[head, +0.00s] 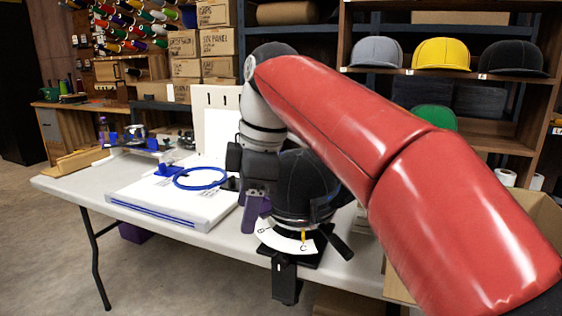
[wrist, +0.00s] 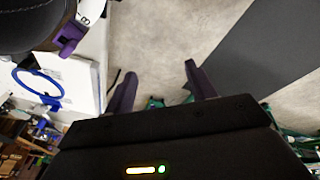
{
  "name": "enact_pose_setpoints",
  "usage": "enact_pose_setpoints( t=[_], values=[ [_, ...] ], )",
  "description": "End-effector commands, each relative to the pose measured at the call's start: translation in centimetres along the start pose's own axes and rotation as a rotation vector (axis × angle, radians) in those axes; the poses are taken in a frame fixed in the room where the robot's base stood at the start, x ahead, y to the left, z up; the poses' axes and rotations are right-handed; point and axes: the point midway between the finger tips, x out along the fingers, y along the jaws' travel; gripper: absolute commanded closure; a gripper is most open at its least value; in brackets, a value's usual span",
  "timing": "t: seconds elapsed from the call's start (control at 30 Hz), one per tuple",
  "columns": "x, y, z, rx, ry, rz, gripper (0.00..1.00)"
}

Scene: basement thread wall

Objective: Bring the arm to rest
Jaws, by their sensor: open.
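My gripper (head: 256,222) hangs fingers-down just left of the cap holder at the table's front edge. One purple finger shows clearly in the head view. My red-sleeved arm reaches from the lower right up and over to the wrist. It hides part of the holder and table. A dark cap (head: 308,178) sits on the holder, behind and right of my gripper. It also shows in the wrist view (wrist: 30,22).
The white table (head: 72,186) carries a white board (head: 165,210) with a blue hoop (head: 201,170). The holder has a white dial (head: 285,238). Shelves with caps (head: 442,53) stand behind. A cardboard box (head: 538,215) is at right. Floor left of the table is open.

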Motion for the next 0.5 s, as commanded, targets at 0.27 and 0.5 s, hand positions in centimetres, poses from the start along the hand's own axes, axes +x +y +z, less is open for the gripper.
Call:
enact_pose_setpoints(
  t=[0.27,0.5],
  values=[
    [1.7,-3.6,4.8,0.405,-0.064,0.122,0.44],
    [5.9,-10.7,13.0,1.014,-0.058,0.327,0.44]
  ],
)
